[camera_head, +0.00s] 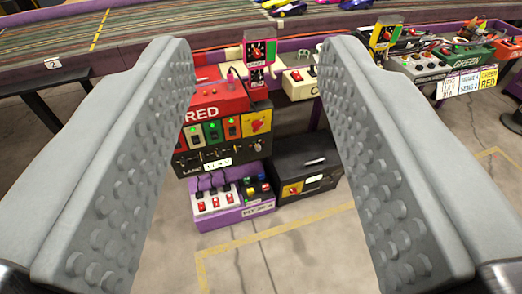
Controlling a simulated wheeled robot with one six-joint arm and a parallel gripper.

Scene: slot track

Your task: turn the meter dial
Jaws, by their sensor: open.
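My gripper (262,75) is open and empty, its two grey studded fingers spread wide at the left and right of the view. Between and beyond the fingertips stands a small upright pink-framed meter box (247,48) with a dark face and an orange-red dial (258,50). A second meter with a yellow frame (374,40) and a dial (385,36) stands to the right, just past the right finger. Neither dial is touched by the gripper. The small markings on both are too blurred to read.
Below the pink meter stand a red-and-black control console (215,107) marked RED, a purple switch box (235,218) and a black box (300,160). The slot track (60,38) runs behind. Floor (285,265) in front is clear.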

